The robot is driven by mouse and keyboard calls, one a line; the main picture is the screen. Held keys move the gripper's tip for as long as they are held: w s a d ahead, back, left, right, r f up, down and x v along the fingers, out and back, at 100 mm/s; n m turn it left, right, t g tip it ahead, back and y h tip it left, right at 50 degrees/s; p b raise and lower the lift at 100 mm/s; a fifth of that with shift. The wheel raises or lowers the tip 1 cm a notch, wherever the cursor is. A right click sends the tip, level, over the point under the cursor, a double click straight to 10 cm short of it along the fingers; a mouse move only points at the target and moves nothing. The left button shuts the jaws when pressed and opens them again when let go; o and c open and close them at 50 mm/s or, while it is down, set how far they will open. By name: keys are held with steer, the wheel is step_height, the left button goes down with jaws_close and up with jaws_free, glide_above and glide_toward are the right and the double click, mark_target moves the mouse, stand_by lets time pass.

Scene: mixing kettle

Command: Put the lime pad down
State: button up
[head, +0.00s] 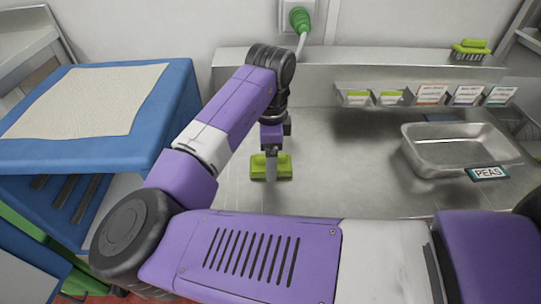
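The lime pad (285,168) is a small bright green block in the middle of the head view, over the grey metal worktop (330,190). My gripper (271,166) points straight down at it. One grey finger shows across the pad's near face; the other finger is hidden behind the pad. The gripper looks shut on the pad. The pad is level and at or just above the worktop; I cannot tell if it touches.
A metal tray (411,137) with a PEAS label (488,173) stands on the right. A raised ledge (390,68) runs along the back, with label cards on its front and a lime brush (471,45) on top. A blue cart (150,110) with a beige cloth (85,98) stands left.

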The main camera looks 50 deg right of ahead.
step_height(320, 180, up, 12)
stand_by(0.6)
steer(key=shift+r, duration=0.1)
stand_by(0.4)
